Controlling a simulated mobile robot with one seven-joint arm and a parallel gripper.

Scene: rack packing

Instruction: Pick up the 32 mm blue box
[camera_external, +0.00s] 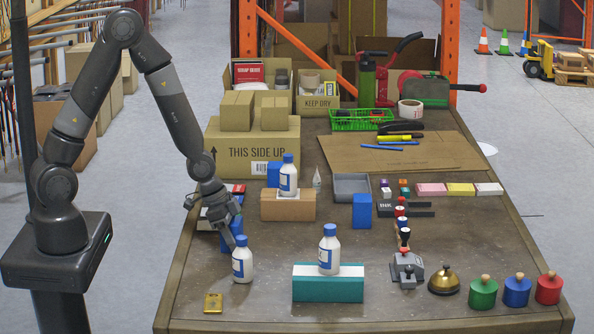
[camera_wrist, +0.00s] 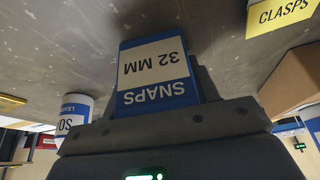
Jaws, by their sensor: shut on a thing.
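The 32 mm blue box (camera_wrist: 160,72), with a white label reading "SNAPS 32 MM", is between the fingers of my gripper (camera_wrist: 158,108) in the wrist view. The lettering is upside down there. My gripper (camera_external: 226,226) is shut on the box, low over the left part of the table in the external view. Only part of the box shows there (camera_external: 227,240), behind and beside a white bottle. I cannot tell whether its bottom touches the table.
A white bottle with a blue label (camera_external: 242,262) stands just in front of my gripper. A cardboard box (camera_external: 288,206) carrying another bottle is to its right, and a teal box (camera_external: 328,288) with a bottle is farther right. Other blue boxes (camera_external: 362,211) stand nearby.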

